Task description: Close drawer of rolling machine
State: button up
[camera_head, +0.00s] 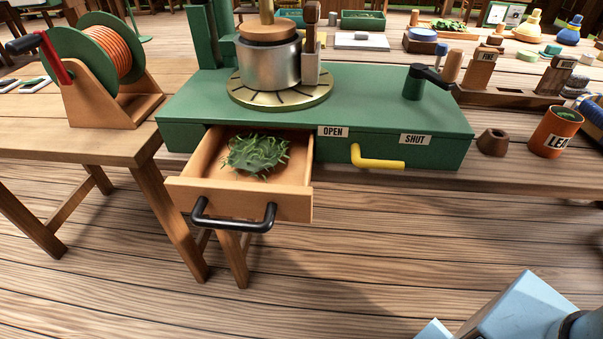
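The green rolling machine (380,105) stands on a wooden table. Its wooden drawer (240,200) is pulled out at the front left, with a black handle (235,222) on its face. A heap of green leaves (255,155) lies in the drawer. A yellow lever (378,160) is on the machine's front, between the labels OPEN (332,132) and SHUT (414,139). A metal drum with a wooden lid (269,62) sits on a brass disc on top. My gripper is not in view; light blue parts of my own body show at the bottom right.
A reel of orange cord (115,50) on a wooden stand is at the left. An orange cup (555,132) and a small brown cone (493,142) stand right of the machine. The plank floor before the drawer is clear.

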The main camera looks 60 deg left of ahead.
aim_at(254, 172)
jog(key=z, duration=0.05)
jog(key=k, duration=0.5)
jog(key=u, duration=3.45)
jog(key=k, duration=0.7)
jog(key=z, duration=0.25)
jog(key=i, duration=0.5)
